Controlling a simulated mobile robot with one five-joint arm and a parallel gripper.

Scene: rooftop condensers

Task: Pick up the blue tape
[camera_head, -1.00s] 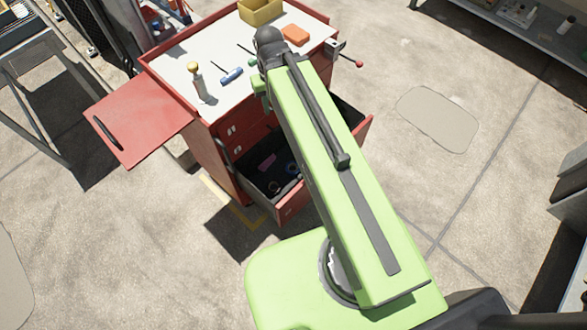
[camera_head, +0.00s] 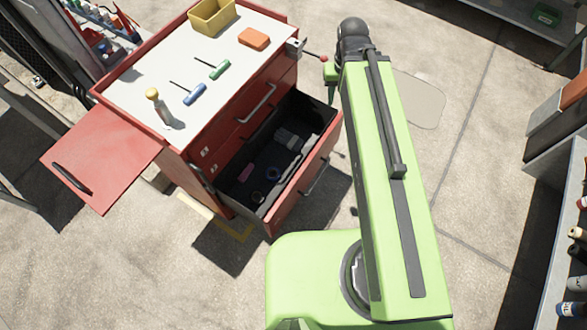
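The open drawer (camera_head: 312,188) of a red tool cart (camera_head: 195,175) holds several small items in its dark inside. A small bluish ring (camera_head: 273,172), which looks like the blue tape, lies on the drawer floor. A darker ring (camera_head: 257,196) lies just left of and below it, and a purple-pink block (camera_head: 246,173) lies to its left. The rings are small and shaded, so their colours are hard to tell. My green arm extends up the picture to the right of the drawer, clear of the rings in this view.
The cart top (camera_head: 140,85) bears a yellow bin (camera_head: 212,18), an orange block (camera_head: 254,39), green (camera_head: 219,70) and blue (camera_head: 194,94) T-handle tools, and a yellow-knobbed tool (camera_head: 158,105). A red side shelf (camera_head: 105,165) juts left. A grey bench (camera_head: 555,170) stands right. Floor between is clear.

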